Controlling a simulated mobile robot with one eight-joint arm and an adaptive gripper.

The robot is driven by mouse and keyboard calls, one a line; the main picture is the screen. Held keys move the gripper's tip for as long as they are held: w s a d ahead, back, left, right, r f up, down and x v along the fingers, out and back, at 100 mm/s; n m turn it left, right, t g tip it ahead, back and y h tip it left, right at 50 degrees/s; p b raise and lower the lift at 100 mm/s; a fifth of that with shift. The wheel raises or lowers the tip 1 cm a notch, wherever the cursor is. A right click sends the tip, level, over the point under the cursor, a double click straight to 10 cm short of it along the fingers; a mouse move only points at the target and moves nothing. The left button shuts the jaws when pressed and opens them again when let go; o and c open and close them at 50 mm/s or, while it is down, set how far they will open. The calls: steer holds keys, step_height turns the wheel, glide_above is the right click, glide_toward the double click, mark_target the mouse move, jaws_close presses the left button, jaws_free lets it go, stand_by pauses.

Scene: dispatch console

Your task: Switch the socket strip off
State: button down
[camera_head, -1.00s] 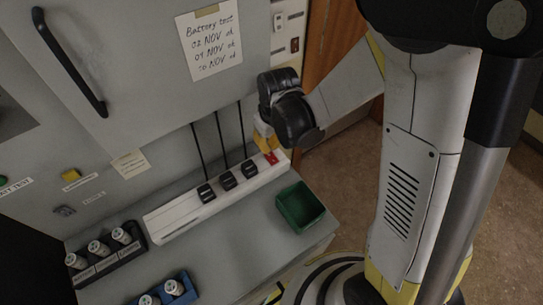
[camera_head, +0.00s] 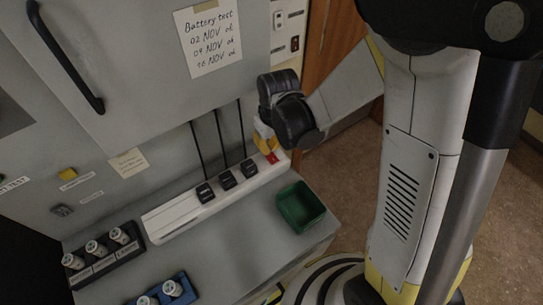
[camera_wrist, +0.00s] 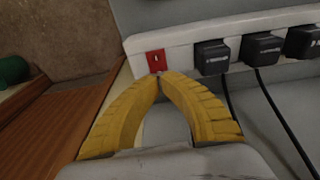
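The white socket strip (camera_head: 218,196) lies along the back of the grey console top, with several black plugs in it. Its red switch (camera_head: 271,158) is at the right end; in the wrist view the red switch (camera_wrist: 156,61) shows a small pale mark. My gripper (camera_wrist: 165,76) has yellow fingers whose tips meet just below the switch, at the strip's edge. It is shut with nothing seen between the tips. Whether the tips touch the switch, I cannot tell. In the head view my gripper (camera_head: 266,142) is partly hidden behind my black wrist.
A green bin (camera_head: 300,207) stands on the console in front of the strip's right end. A black rack (camera_head: 104,254) and a blue rack (camera_head: 166,291) hold white cylinders at the left. Black cables rise from the plugs to the panel.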

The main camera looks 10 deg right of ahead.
mark_target(270, 154)
steer(key=shift+f+b, duration=1.1)
steer(key=shift+f, duration=0.1)
stand_by(0.4)
steer(key=shift+r+p, duration=2.5)
steer(key=shift+r, duration=1.1)
steer(key=shift+d, duration=0.1)
